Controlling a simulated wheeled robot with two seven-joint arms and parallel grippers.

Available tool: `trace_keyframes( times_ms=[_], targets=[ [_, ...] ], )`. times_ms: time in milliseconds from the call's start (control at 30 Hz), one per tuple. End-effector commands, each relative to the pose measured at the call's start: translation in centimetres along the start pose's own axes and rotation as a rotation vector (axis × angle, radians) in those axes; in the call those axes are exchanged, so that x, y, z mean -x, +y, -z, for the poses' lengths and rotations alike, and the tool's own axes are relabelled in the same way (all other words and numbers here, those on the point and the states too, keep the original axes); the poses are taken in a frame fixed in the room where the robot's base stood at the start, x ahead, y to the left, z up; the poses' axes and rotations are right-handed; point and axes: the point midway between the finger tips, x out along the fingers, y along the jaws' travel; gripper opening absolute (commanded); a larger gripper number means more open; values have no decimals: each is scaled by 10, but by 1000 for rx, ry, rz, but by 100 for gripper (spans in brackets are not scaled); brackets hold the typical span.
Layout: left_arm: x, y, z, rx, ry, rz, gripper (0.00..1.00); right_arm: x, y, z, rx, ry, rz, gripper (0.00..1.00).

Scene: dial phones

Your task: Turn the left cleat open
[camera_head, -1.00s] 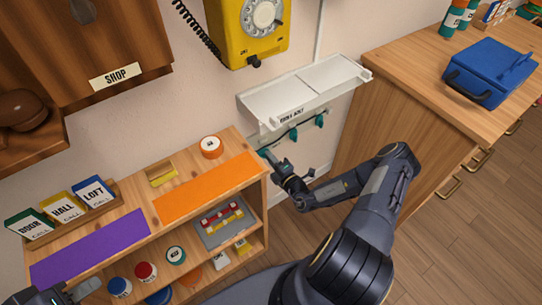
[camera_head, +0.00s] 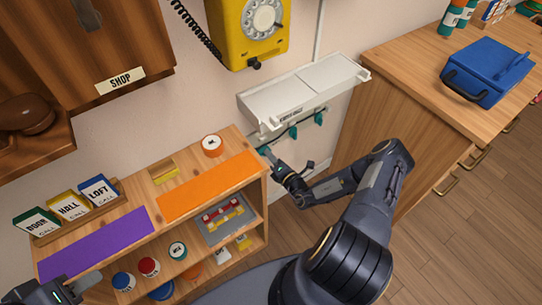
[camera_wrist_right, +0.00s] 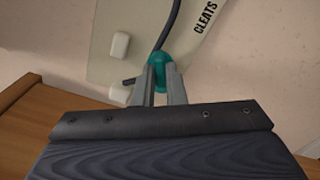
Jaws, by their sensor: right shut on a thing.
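Teal cleats sit on a pale board under the white shelf. In the head view two stand clear, a middle one (camera_head: 293,132) and a right one (camera_head: 319,118). The left cleat (camera_head: 263,150) is mostly covered by my right gripper (camera_head: 268,153). In the right wrist view, the teal cleat (camera_wrist_right: 160,72) lies between the fingertips of my right gripper (camera_wrist_right: 160,85), which is shut on it. A dark cord runs up from this cleat. My left gripper (camera_head: 92,280) is at the lower left edge, partly cut off, and its jaw opening is unclear.
The white shelf (camera_head: 300,95) overhangs the cleats. The wooden rack (camera_head: 245,148) stands close left of my right gripper, and a wooden cabinet (camera_head: 385,115) stands to the right. A yellow dial phone (camera_head: 247,45) hangs above. Bare floor shows at the lower right.

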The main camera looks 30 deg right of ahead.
Motion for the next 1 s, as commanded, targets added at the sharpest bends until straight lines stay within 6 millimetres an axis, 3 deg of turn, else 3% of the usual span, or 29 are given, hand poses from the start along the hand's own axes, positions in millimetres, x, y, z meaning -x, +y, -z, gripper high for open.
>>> trace_keyframes(
  times_ms=[267, 300, 433, 767, 1000],
  targets=[
    [0, 0, 0, 0, 0, 0, 36, 1, -1, 1, -2, 3, 3, 0],
    [0, 0, 0, 0, 0, 0, 36, 1, -1, 1, -2, 3, 3, 16],
    [0, 0, 0, 0, 0, 0, 36, 0, -1, 1, -2, 2, 2, 33],
    [0, 0, 0, 0, 0, 0, 36, 4, 0, 0, -2, 0, 2, 33],
    [1, 0, 1, 0, 0, 0, 36, 40, -1, 0, -3, 0, 4, 33]
  ],
)
